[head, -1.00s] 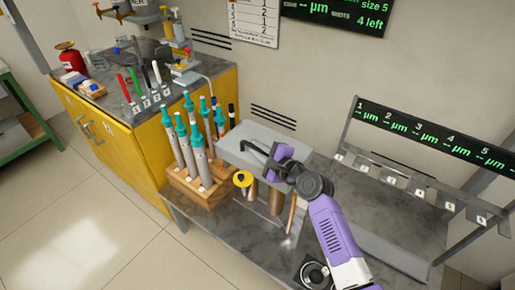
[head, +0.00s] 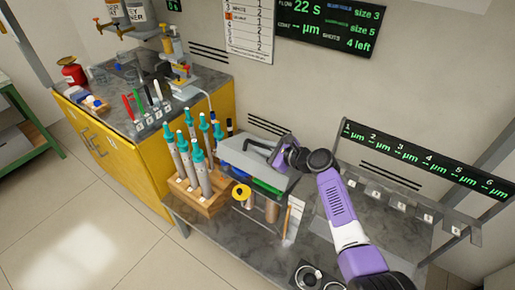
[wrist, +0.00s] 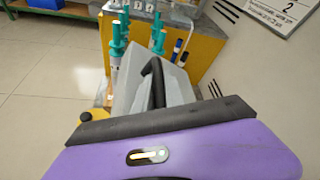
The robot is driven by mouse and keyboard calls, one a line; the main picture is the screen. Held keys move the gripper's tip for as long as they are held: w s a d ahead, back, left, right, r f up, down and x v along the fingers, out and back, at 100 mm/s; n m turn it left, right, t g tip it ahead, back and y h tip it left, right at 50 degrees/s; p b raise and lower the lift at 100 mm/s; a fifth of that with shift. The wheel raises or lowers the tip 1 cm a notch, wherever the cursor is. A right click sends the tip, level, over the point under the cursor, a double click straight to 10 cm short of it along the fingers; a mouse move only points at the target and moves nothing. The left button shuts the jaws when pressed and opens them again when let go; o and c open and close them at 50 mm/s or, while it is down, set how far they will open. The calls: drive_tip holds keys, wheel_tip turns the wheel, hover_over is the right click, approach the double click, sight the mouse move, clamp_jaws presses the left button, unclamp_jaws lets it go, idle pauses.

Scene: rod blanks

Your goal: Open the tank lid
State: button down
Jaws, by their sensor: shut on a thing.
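The tank lid (head: 240,158) is a grey plate on the tank on the bench. It is tilted up, and a strip of green and some blue show beneath it. My gripper (head: 279,152) is at the lid's right side, shut on the lid's dark handle. In the wrist view the lid (wrist: 182,88) is a steep grey slab with the black bent handle (wrist: 156,80) rising in front of it. My purple gripper body covers the lower part of that view and hides the grip itself.
A wooden rack (head: 204,203) with several teal-topped tools stands left of the tank. A yellow cabinet (head: 130,165) lies beyond it. A numbered display frame (head: 425,160) stands to the right. A yellow-and-black round thing (head: 241,192) is in front of the tank.

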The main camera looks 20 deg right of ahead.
drive_tip(key=w+d+r, duration=0.1)
drive_tip(key=w+d+m, duration=0.1)
drive_tip(key=w+d+r+m+g+y, duration=0.1)
drive_tip(key=shift+d+r, duration=0.35)
drive_tip(key=shift+d, duration=0.05)
drive_tip(key=shift+w+d+r+m+g+y+b, duration=0.25)
drive_tip(key=shift+w+d+m+b, duration=0.2)
drive_tip(key=shift+d, duration=0.2)
drive_tip(key=shift+w+d+r+m+g+y+b, duration=0.15)
drive_tip(key=shift+w+d+m+y+b, duration=0.2)
drive_tip(key=shift+d, duration=0.3)
